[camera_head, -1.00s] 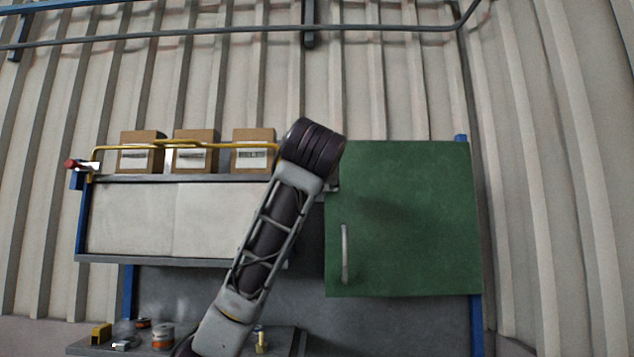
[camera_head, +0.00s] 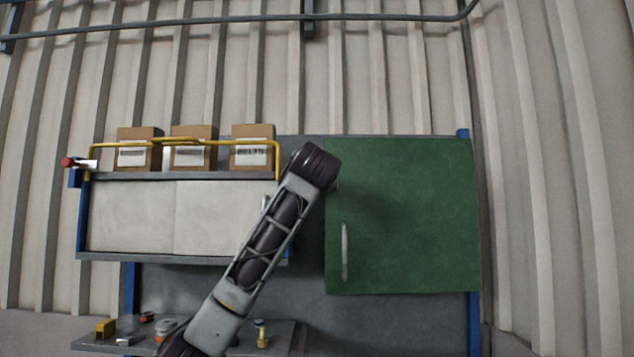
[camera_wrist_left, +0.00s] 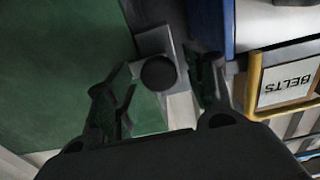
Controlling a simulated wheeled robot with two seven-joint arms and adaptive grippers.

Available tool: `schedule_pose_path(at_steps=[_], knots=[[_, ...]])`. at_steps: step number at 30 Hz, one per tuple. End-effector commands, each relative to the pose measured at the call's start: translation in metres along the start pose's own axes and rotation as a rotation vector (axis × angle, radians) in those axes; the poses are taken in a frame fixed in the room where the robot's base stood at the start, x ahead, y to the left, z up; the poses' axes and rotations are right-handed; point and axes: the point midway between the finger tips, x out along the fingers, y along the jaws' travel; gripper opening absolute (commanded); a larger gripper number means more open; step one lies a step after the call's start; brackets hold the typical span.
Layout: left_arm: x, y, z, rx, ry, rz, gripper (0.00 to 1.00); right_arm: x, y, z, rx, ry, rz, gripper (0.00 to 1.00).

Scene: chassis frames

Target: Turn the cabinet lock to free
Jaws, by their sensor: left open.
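The green cabinet door (camera_head: 405,220) is shut flat in the head view, with a vertical grey handle (camera_head: 345,250) near its lower left. The cabinet lock (camera_wrist_left: 158,72) shows in the left wrist view as a dark round knob on a grey metal piece, beside the green door's edge. My left gripper (camera_wrist_left: 160,88) is open, one finger on each side of the knob. I cannot tell whether either finger touches it. In the head view my left arm hides this gripper and most of the lock. My right gripper is not in view.
A shelf unit with pale panels (camera_head: 130,215) stands left of the green cabinet. Cardboard boxes (camera_head: 250,155) sit on top behind a yellow rail (camera_head: 277,160). Small jars and parts lie on the lower shelf (camera_head: 290,340). The wall right of the cabinet is clear.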

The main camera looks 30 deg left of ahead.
Motion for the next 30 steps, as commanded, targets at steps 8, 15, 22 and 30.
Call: schedule_pose_path(at_steps=[8,15,22,30], knots=[[0.0002,0.0001,0.0007,0.000,-0.001,0.000,0.47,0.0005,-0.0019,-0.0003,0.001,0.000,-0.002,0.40],[0.0001,0.0001,0.0007,0.000,-0.001,0.000,0.16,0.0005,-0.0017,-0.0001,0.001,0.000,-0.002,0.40],[0.0000,0.0002,0.0009,-0.004,-0.001,0.000,0.09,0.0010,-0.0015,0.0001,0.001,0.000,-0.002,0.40],[-0.0001,0.0006,0.0020,-0.055,-0.002,0.002,0.09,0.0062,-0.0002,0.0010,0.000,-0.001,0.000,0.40]])
